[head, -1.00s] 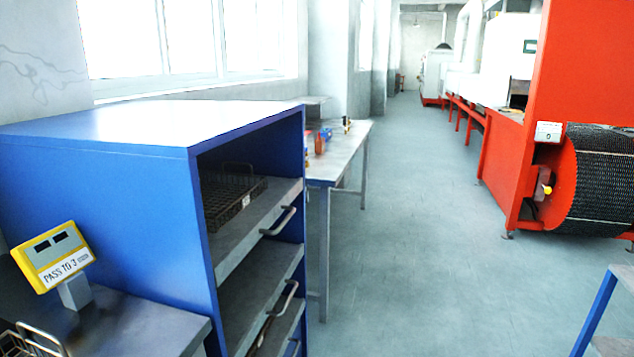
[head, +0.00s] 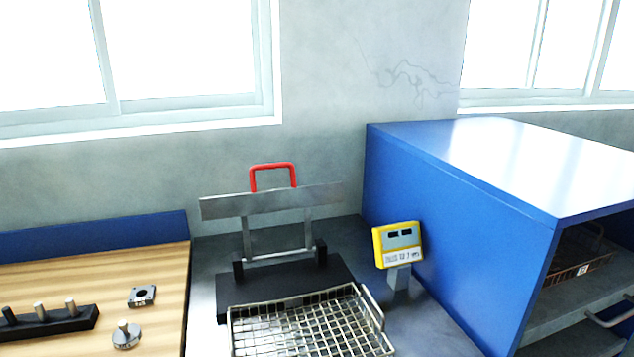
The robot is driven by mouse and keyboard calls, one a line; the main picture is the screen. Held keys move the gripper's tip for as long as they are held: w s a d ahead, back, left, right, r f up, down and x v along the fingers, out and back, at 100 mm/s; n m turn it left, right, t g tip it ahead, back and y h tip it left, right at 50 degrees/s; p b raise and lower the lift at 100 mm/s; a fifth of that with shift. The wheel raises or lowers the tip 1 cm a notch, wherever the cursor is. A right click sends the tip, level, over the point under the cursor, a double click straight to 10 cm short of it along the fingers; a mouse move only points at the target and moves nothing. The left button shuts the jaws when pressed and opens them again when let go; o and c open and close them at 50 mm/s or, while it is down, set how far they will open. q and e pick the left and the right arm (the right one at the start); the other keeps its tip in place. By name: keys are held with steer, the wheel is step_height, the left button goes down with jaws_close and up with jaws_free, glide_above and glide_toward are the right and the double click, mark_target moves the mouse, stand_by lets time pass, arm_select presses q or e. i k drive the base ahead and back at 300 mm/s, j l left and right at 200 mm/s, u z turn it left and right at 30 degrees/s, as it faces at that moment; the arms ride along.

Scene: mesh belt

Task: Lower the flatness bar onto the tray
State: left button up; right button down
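The flatness bar (head: 222,206) is a flat grey metal bar with a red handle (head: 272,166) on top. It is raised above a dark base (head: 235,303) on two upright posts, against the wall side of the bench. The tray (head: 377,340) is a wire mesh basket with side handles, in front of the bar's base at the bottom of the head view; its near part is cut off by the frame. The bar is apart from the tray. Neither of my grippers is in view.
A yellow display (head: 398,246) on a stand is right of the tray. A blue rack (head: 460,210) with a tray on its shelf stands at the right. A wooden bench (head: 90,275) at the left holds a black peg block (head: 50,322) and small metal parts.

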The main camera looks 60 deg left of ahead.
mark_target(243, 205)
steer(key=u, duration=2)
